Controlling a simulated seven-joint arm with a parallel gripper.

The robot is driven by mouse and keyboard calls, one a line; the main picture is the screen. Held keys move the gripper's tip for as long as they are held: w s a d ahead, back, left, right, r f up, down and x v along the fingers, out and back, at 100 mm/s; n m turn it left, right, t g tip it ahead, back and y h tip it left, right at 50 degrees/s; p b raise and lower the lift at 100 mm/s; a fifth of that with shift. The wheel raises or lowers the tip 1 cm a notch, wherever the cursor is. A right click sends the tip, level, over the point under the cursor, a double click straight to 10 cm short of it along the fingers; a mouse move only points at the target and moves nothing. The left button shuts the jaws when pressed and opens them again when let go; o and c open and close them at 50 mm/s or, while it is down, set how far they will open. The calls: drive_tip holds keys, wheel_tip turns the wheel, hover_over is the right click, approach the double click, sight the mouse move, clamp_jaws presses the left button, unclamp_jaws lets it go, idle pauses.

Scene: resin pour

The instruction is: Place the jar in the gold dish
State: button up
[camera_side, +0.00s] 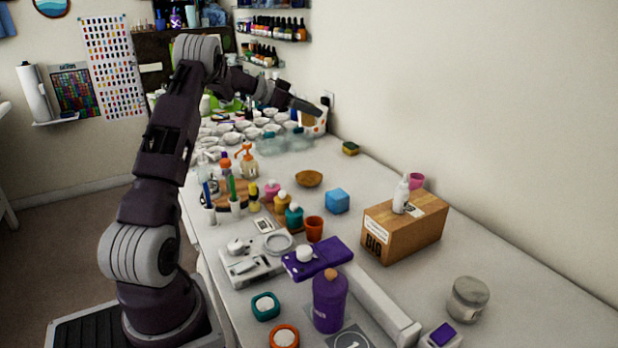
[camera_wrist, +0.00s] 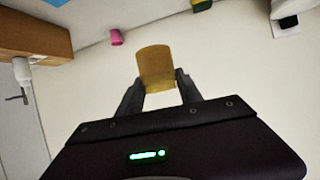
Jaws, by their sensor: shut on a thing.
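My gripper (camera_wrist: 158,82) is shut on an amber, cylinder-shaped jar (camera_wrist: 155,65), with one dark finger on each side of it. In the side view my gripper (camera_side: 312,109) is raised above the far part of the table, near the wall. A tan shape just below the fingers there seems to be the held jar, but it is small and partly hidden. The gold dish (camera_side: 309,179), a shallow golden-brown bowl, sits empty-looking on the middle of the table, nearer the camera than my gripper. The dish is not clearly seen in the wrist view.
A wooden box (camera_side: 404,228) bears a white bottle. A lidded glass jar (camera_side: 468,299) stands at the right. White cups crowd the far end. Table behind the dish is fairly clear.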

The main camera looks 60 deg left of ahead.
hover_over(309, 180)
drive_tip(key=d, duration=0.1)
drive_tip(key=f, duration=1.9)
drive_tip(key=shift+s+f, duration=0.15)
drive_tip(key=shift+s, duration=0.15)
drive_tip(key=shift+f, duration=0.1)
drive_tip(key=o, duration=1.4)
